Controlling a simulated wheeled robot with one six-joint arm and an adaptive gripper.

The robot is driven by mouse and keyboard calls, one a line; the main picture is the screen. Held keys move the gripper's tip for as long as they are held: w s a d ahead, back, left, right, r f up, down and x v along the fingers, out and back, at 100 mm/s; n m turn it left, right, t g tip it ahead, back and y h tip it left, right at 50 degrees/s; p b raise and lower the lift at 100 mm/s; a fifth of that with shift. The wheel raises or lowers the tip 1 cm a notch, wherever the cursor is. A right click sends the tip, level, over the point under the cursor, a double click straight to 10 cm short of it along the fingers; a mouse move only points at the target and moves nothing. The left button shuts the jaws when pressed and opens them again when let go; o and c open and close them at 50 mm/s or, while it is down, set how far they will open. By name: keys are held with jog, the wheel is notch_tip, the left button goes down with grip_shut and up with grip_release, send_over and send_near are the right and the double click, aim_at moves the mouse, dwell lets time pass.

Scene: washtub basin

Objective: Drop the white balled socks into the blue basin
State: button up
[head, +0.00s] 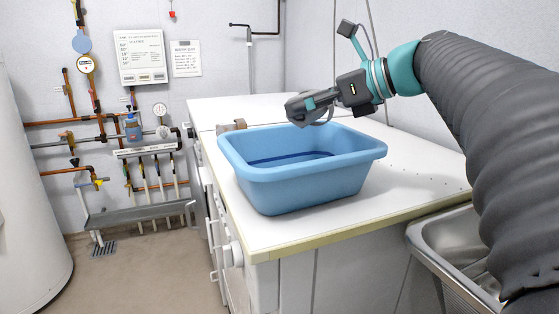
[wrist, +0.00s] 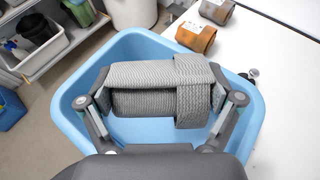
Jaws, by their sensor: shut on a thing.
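The blue basin (head: 320,183) stands on the white counter, and its rim also shows in the wrist view (wrist: 68,122). The balled socks (wrist: 150,88) look light grey and ribbed, with a folded band around their right part. My gripper (wrist: 160,98) is shut on them, one finger at each end. In the wrist view the socks are over the basin's opening and hide much of its inside. In the head view my gripper (head: 305,106) is above the basin's far rim, clear of it. The basin's inside shows no other thing.
A steel sink (head: 448,243) is at the right. A white bin (wrist: 36,42) with dark items stands lower down.

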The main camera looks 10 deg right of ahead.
jog(key=shift+f+b, duration=0.4)
jog(key=shift+f, duration=1.9)
jog(key=o, duration=0.9)
jog(key=shift+o, duration=0.2)
jog(key=shift+s, duration=0.1)
jog(key=v, duration=1.1)
jog(key=shift+s+d+r, duration=0.2)
jog(key=shift+d, duration=0.1)
jog(key=shift+s, duration=0.1)
